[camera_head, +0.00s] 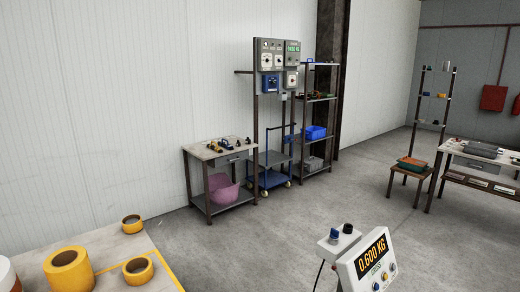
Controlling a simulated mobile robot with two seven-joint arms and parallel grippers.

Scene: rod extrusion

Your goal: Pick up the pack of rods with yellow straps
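I cannot make out a pack of rods with yellow straps in the head view. Neither of my grippers is in view. Small dark and yellowish items (229,143) lie on the small workbench against the wall, too small to identify.
A pale table (104,245) at lower left carries several yellow tape rolls (69,270). A workbench (203,152), blue cart (273,178) and shelf rack (319,130) line the wall. The middle floor is clear.

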